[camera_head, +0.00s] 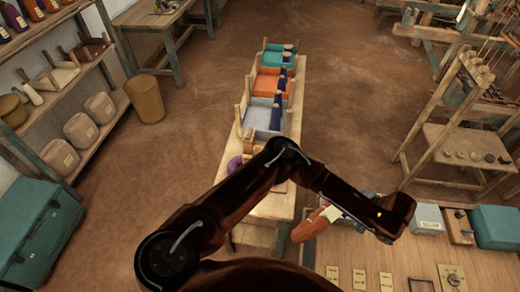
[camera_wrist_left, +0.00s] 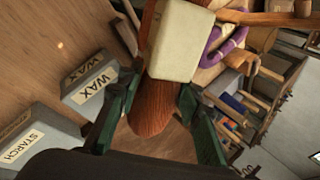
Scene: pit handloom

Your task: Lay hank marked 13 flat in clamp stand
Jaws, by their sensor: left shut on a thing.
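My left gripper (camera_head: 338,212) is shut on an orange-brown hank (camera_head: 310,226), held above the near end of the long bench and beside the right-hand table. In the left wrist view the hank (camera_wrist_left: 153,118) lies between the green fingers, with a blank-looking cream tag (camera_wrist_left: 182,42) at its far end. No number is readable on it. A purple hank (camera_wrist_left: 228,45) lies at wooden parts beyond the tag; in the head view a bit of purple (camera_head: 234,164) shows behind my arm. I cannot tell which part is the clamp stand. My right gripper is not in view.
Wooden trays with teal (camera_head: 280,58), orange (camera_head: 271,86) and grey-blue (camera_head: 262,116) contents stand along the bench. Boxes marked WAX (camera_wrist_left: 90,82) and STARCH (camera_wrist_left: 30,140) stand on the right-hand table (camera_head: 385,255).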

